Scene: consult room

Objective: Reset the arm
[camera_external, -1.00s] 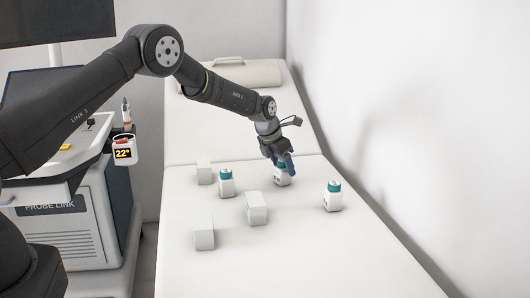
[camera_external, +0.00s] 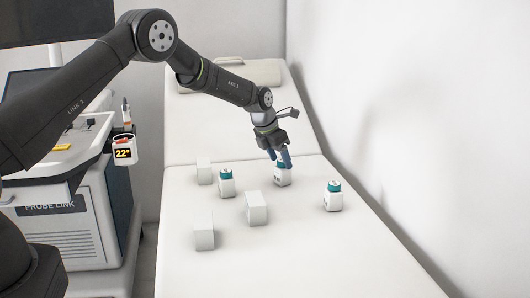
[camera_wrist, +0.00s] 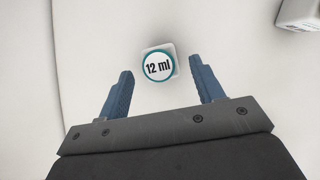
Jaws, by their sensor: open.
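My gripper (camera_external: 282,157) is open, its blue fingers pointing down just above a small white bottle (camera_external: 282,177) on the exam bed (camera_external: 300,265). In the wrist view my gripper (camera_wrist: 165,85) has its fingers spread wide with nothing between them. The bottle's round cap, labelled "12 ml" (camera_wrist: 158,66), lies just beyond the fingertips, apart from them. In the external view the fingers partly hide the top of this bottle.
Two more teal-capped bottles stand at left (camera_external: 226,183) and right (camera_external: 333,197). White blocks stand at the back (camera_external: 204,171), middle (camera_external: 257,208) and front left (camera_external: 204,233). A wall (camera_external: 420,120) runs along the right. The bed's front right is clear.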

